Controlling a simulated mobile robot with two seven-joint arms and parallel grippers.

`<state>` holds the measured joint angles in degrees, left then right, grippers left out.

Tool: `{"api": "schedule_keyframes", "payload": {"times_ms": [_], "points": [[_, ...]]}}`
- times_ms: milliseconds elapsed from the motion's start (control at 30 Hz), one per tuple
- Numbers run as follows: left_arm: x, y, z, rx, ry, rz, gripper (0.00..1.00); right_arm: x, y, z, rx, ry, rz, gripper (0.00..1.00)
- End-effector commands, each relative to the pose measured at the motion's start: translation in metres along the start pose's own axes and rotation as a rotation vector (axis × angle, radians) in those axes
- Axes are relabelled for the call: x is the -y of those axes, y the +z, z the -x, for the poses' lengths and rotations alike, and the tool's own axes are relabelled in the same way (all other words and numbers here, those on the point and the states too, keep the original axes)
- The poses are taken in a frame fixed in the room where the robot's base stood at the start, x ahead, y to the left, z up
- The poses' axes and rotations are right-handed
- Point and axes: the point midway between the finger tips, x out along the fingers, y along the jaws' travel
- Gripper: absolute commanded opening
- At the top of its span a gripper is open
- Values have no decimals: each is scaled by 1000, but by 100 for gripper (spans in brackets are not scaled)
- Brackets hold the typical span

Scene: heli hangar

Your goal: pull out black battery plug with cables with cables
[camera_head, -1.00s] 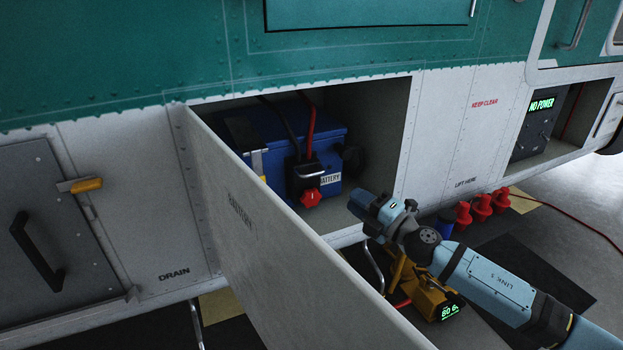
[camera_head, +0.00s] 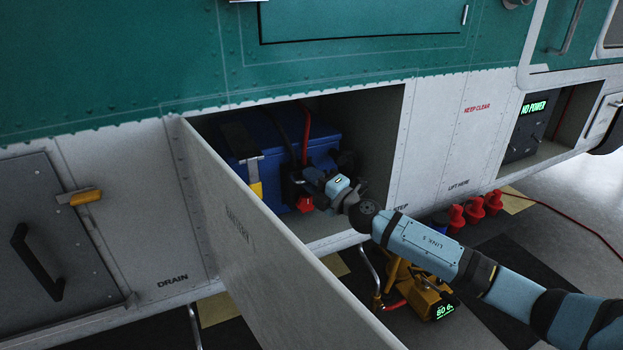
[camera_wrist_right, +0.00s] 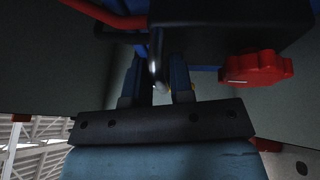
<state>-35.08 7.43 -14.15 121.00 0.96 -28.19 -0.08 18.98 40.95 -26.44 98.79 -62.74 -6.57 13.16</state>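The black battery plug (camera_head: 290,185) sits at the front of the blue battery (camera_head: 265,125) inside the open bay, with a black and a red cable rising from it. A red knob (camera_head: 305,204) is at its lower front and shows large in the wrist view (camera_wrist_right: 257,68). My right gripper (camera_head: 311,180) is at the plug's front and hides most of it and its handle. In the wrist view, the two fingers (camera_wrist_right: 156,85) are apart, with the plug's metal handle (camera_wrist_right: 154,55) between them and a gap visible. My left gripper is not in view.
The open bay door (camera_head: 270,245) stands out left of my arm. The bay's right wall (camera_head: 380,140) is beside it.

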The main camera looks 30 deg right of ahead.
Motion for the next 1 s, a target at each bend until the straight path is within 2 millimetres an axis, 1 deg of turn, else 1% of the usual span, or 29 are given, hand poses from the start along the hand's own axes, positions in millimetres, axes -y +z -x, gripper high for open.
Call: {"api": "schedule_keyframes", "payload": {"times_ms": [167,200,267,300,533,800,1000], "points": [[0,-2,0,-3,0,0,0,0,0,0,0,0,0,22],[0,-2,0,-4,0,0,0,0,0,0,0,0,0,17],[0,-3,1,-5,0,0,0,0,0,0,0,0,0,3],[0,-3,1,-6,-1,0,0,0,0,0,0,0,0,0],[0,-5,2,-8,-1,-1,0,0,-1,3,0,0,0,0],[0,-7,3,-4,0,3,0,-5,-12,30,1,-1,-1,0],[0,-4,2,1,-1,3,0,-5,-13,32,-1,0,2,0]]}}
